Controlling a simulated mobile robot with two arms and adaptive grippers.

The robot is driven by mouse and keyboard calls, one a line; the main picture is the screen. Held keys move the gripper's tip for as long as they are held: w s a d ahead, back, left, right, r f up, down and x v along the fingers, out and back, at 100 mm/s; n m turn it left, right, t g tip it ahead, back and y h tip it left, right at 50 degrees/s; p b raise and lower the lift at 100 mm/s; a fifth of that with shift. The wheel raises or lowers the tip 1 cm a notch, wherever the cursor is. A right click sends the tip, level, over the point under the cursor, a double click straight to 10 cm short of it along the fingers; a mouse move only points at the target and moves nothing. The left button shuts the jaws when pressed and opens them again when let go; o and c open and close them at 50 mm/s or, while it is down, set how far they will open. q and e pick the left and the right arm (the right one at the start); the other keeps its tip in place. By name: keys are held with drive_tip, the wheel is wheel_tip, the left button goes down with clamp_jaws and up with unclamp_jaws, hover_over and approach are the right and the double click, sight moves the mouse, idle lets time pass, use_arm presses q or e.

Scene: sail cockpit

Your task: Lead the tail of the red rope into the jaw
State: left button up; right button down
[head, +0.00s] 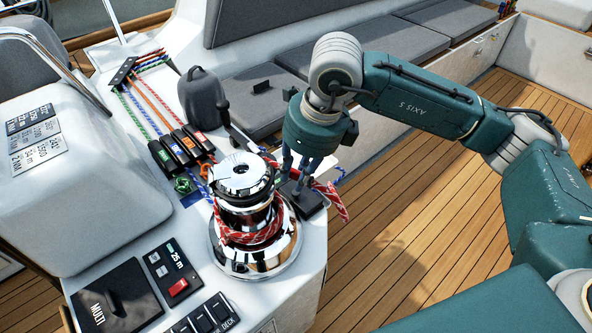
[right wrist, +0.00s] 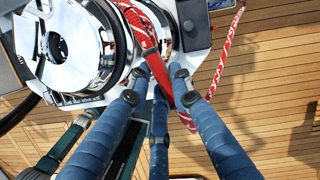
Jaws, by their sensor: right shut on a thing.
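The chrome winch (head: 262,258) stands on the white cockpit ledge. Turns of red-and-white rope (head: 236,236) lie around its drum. The jaw (head: 247,197) is the dark ring groove under the chrome top; its opening is not clear. My right gripper (head: 300,180) points down close to the right side of the winch top and is shut on the red rope. The rope's tail (head: 338,204) hangs free to the right of the fingers. In the right wrist view the blue fingers (right wrist: 160,80) close around the rope, and the tail (right wrist: 228,50) loops away to the right.
A winch handle (head: 232,124) rises behind the winch. Rope clutches (head: 185,146) with coloured lines stand at the back left. A dark pad (head: 312,207) is below my gripper. A switch panel (head: 200,318) lies in front. The wooden deck (head: 400,240) to the right is clear.

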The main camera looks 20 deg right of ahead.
drive_tip(key=shift+s+a+m+h, duration=0.15)
drive_tip(key=shift+s+a+m, duration=0.05)
drive_tip(key=shift+s+m, duration=0.3)
drive_tip(key=shift+s+a+m+h, duration=0.15)
drive_tip(key=shift+s+m, duration=0.3)
drive_tip(key=shift+m, duration=0.05)
drive_tip(key=shift+s+a+m+b, duration=0.3)
drive_tip(key=shift+s+m, duration=0.2)
drive_tip(key=shift+m, duration=0.1)
drive_tip(key=shift+s+a+m+b, duration=0.2)
drive_tip(key=shift+s+a+m, duration=0.1)
drive_tip(key=shift+s+m, duration=0.25)
drive_tip(key=c, duration=1)
unclamp_jaws()
drive_tip(key=shift+t, duration=0.3)
drive_tip(key=shift+r, duration=0.1)
wheel_tip(320, 180, up, 9)
drive_tip(key=p, duration=0.5)
